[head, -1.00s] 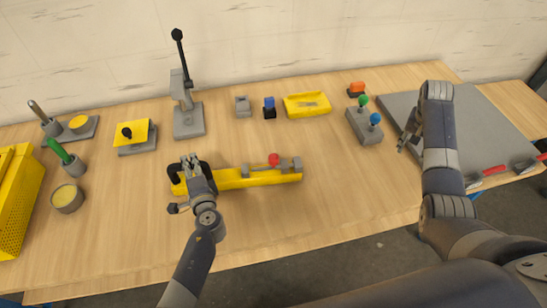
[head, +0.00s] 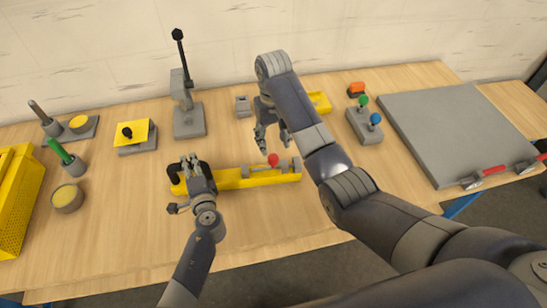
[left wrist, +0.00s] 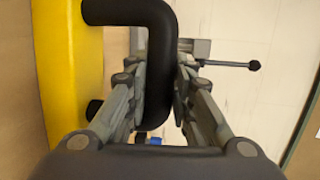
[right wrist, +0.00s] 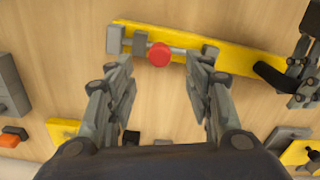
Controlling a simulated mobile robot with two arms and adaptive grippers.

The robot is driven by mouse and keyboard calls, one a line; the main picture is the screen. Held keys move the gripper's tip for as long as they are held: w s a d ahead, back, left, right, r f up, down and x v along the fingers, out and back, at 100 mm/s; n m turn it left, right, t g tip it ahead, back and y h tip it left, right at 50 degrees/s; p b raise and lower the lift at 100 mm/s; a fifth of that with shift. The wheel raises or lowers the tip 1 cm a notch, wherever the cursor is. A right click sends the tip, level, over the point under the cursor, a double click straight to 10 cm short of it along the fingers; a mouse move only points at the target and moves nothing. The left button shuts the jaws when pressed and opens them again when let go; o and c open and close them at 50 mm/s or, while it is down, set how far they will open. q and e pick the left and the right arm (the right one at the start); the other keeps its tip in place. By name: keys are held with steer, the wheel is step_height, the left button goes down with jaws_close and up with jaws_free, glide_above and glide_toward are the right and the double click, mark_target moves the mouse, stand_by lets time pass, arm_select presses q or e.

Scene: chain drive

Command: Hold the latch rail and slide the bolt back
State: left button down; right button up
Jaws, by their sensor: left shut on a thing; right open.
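The latch rail (head: 232,182) is a yellow bar lying on the table, with a black handle (left wrist: 158,75) at its left end. My left gripper (head: 192,164) is shut on that handle. The bolt (right wrist: 180,50) is a grey rod in grey blocks on the rail, with a red knob (head: 273,160). My right gripper (head: 272,142) is open and empty, above and behind the knob in the head view. In the right wrist view the knob (right wrist: 158,54) appears between the spread fingers, apart from both.
Behind the rail stand a grey lever press (head: 188,115), a small grey block (head: 243,106) and a yellow tray (head: 320,102), partly hidden by my right arm. A joystick box (head: 364,128) and a grey mat (head: 460,135) are to the right. The table in front of the rail is clear.

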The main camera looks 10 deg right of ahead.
mark_target(273, 157)
step_height(273, 157, down, 9)
steer(key=shift+r, duration=0.15)
